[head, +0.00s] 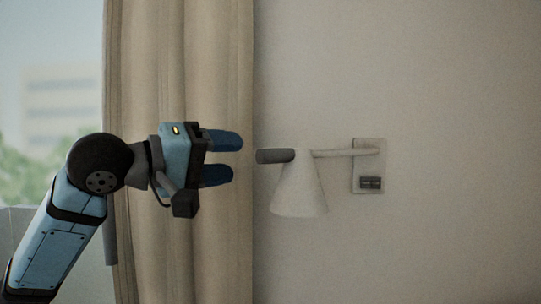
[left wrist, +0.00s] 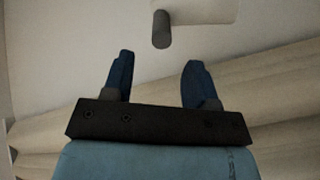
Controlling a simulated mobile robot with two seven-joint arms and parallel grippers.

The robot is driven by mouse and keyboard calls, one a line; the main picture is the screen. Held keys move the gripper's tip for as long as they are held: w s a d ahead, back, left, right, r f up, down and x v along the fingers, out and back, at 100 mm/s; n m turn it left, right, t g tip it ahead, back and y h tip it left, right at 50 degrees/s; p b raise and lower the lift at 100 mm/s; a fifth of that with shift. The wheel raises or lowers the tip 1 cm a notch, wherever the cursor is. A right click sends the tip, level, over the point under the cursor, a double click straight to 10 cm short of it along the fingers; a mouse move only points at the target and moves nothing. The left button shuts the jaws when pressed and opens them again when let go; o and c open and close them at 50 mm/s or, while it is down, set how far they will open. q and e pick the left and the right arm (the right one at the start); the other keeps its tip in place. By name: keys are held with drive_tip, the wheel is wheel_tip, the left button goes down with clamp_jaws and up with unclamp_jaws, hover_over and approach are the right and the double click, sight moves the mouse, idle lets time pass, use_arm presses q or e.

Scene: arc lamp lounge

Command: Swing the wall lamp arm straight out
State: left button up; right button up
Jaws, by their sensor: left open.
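The wall lamp shows in the head view right of centre. Its white cone shade (head: 300,188) hangs from a thin pale arm (head: 345,152) that runs left from a wall plate (head: 369,170). A dark grey grip (head: 274,156) forms the arm's free end; it also shows at the top of the left wrist view (left wrist: 161,30), beyond and between the fingertips. My left gripper (head: 240,158) is open and empty, with its blue fingers pointing at the grip and a small gap between. In the left wrist view the fingers (left wrist: 158,75) are spread apart. My right gripper is out of view.
A beige curtain (head: 180,60) hangs behind my left gripper, beside a window (head: 45,100) at the left. A small dark switch (head: 370,183) sits low on the wall plate. The wall (head: 460,160) right of the lamp is bare.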

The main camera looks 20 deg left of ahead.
sight(270, 157)
use_arm(q)
drive_tip(key=x, duration=0.8)
drive_tip(key=shift+w+d+f+p, duration=0.1)
drive_tip(key=shift+w+p, duration=0.25)
drive_tip(key=shift+p, duration=0.05)
clamp_jaws()
